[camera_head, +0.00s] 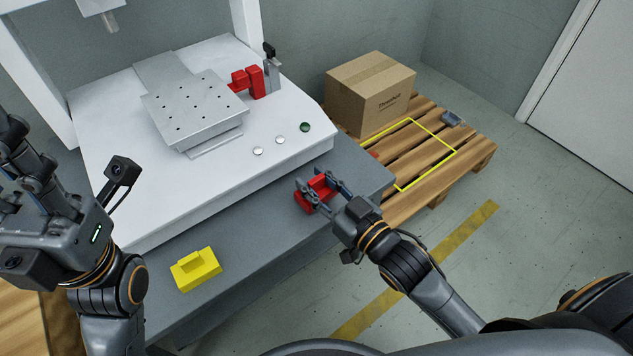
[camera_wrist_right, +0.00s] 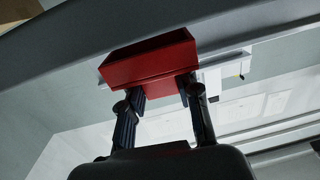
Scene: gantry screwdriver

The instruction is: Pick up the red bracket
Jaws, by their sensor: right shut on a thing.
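The red bracket (camera_head: 314,194) is between the fingers of my right gripper (camera_head: 321,187), over the right part of the grey bench ledge (camera_head: 262,228). My right gripper is shut on it. In the right wrist view the bracket (camera_wrist_right: 148,63) is a red block with a stem that sits between the two dark fingers (camera_wrist_right: 160,98). I cannot tell whether it touches the ledge or is a little above it. My left gripper (camera_head: 32,172) is at the far left, away from the bracket, and its finger opening is unclear.
A yellow bracket (camera_head: 196,269) lies on the ledge to the left. The white machine base (camera_head: 120,130) carries a metal plate (camera_head: 195,108), a red clamp (camera_head: 254,82) and several buttons. A cardboard box (camera_head: 370,92) and a yellow-outlined area (camera_head: 452,152) are on a pallet at right.

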